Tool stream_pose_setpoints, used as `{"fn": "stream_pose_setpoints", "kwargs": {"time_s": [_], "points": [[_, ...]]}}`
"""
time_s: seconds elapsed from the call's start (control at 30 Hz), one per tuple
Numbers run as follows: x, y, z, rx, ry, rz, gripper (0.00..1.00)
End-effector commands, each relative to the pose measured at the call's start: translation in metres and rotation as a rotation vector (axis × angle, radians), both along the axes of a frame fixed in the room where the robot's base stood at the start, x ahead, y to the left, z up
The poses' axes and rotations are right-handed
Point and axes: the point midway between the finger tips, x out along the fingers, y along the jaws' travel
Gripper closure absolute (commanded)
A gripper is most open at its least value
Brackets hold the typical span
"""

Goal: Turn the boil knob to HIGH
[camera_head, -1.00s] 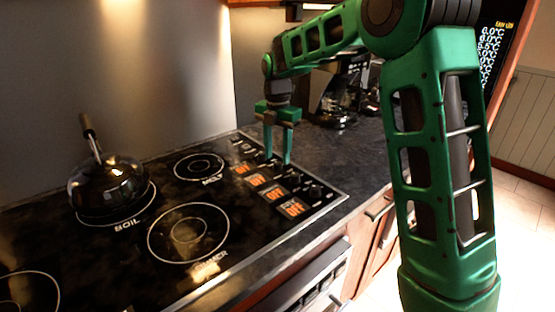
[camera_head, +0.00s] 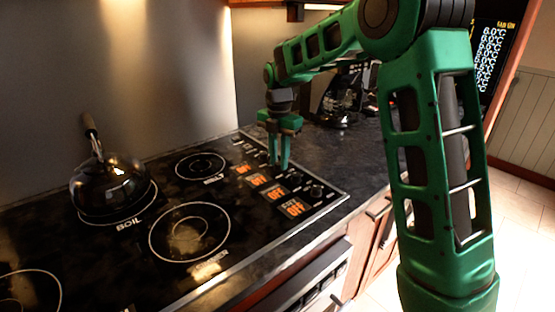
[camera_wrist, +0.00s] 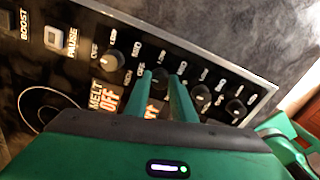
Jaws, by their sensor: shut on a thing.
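A row of dark round knobs runs along the control strip. In the wrist view, my gripper (camera_wrist: 161,80) is shut on the second knob (camera_wrist: 160,77), with a finger on either side of it. I cannot read which burner this knob serves. The head view also shows my gripper (camera_head: 279,164) low over the strip, its fingertips down among the knobs. The boil burner (camera_head: 118,212) is at the left, with its label in front. A dark kettle (camera_head: 110,185) stands on it. The lit displays (camera_head: 257,180) that I can read show OFF.
Another knob (camera_wrist: 111,64) lies left of my fingers, beside the MELT display (camera_wrist: 107,96). More knobs (camera_wrist: 201,96) sit close on the right. A coffee machine (camera_head: 340,100) stands behind on the dark counter. The cooktop (camera_head: 135,265) between burners is clear.

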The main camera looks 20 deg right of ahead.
Motion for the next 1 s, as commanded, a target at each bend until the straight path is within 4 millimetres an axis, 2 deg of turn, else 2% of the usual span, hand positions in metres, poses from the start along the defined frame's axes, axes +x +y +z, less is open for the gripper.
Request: {"fn": "stream_pose_setpoints", "kwargs": {"time_s": [0.37,1.0], "points": [[0.0035,0.0036,0.0020,0.002,-0.010,-0.177,1.00],[0.0052,0.0072,0.0034,0.006,-0.014,-0.773,1.00]]}}
